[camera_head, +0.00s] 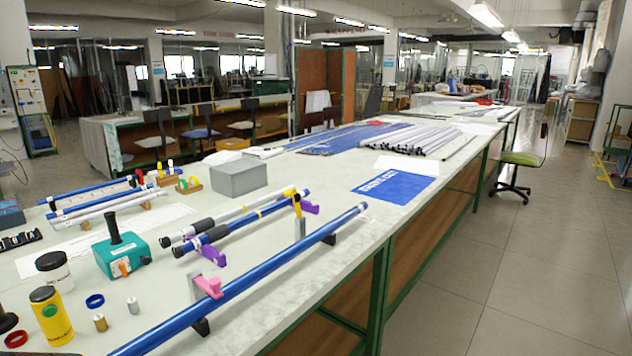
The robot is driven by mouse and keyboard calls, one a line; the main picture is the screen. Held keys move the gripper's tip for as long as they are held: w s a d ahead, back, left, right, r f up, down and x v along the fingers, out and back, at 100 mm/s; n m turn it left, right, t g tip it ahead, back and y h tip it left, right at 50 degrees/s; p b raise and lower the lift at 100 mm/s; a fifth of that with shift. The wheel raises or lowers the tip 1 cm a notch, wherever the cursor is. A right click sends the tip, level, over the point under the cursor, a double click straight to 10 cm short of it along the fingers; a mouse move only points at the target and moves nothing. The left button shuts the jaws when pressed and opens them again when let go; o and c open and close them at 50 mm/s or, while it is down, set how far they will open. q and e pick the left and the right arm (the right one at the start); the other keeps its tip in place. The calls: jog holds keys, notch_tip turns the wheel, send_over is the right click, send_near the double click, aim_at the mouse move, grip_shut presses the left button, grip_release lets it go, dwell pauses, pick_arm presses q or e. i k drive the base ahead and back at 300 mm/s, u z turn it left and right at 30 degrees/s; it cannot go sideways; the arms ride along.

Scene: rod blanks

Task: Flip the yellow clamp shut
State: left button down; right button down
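The yellow clamp (297,204) stands upright at the far end of the rod rack, above a short grey post (300,228) beside the long blue rod (265,270). Its lever appears raised, so it looks open; its hinge is too small to make out. A pink clamp (208,287) sits at the near part of the same blue rod. Purple clamps (212,255) and (309,207) sit at the two ends of a neighbouring pair of rods with dark ends.
A teal box with a black handle (122,255), a yellow can (51,315), a white jar (54,271) and small rings stand at the left. A grey box (239,178) stands behind the rods. A blue mat (395,186) lies to the right, with bare table (345,235) before it.

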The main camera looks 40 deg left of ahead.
aim_at(287, 192)
jog(key=i, duration=3.1)
jog(key=u, duration=4)
